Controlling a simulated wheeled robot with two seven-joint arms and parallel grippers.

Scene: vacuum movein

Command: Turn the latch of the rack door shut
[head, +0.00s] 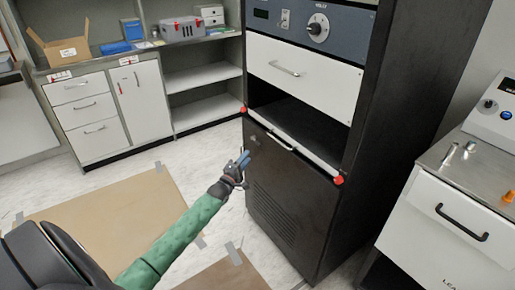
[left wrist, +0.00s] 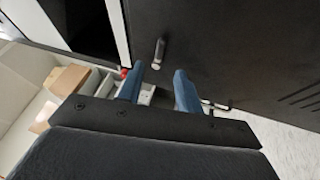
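The black rack door (head: 290,200) fills the lower front of the tall dark rack and looks about flush with it. A small latch (head: 254,140) sits near the door's upper left corner; in the left wrist view the latch (left wrist: 159,53) is a short dark lever with a pale end, against the black panel. My left gripper (head: 243,159) is just left of and below the latch in the head view. In the left wrist view its blue fingers (left wrist: 157,78) are apart, with nothing between them, and the latch shows beyond the gap. I cannot tell any contact. My right gripper is out of view.
Red corner pieces (head: 338,181) mark the ends of a pale bar at the open shelf above the door. A white drawer (head: 300,75) is higher up. A steel-topped cabinet (head: 470,180) stands at right. Floor with brown sheets (head: 110,215) lies at left.

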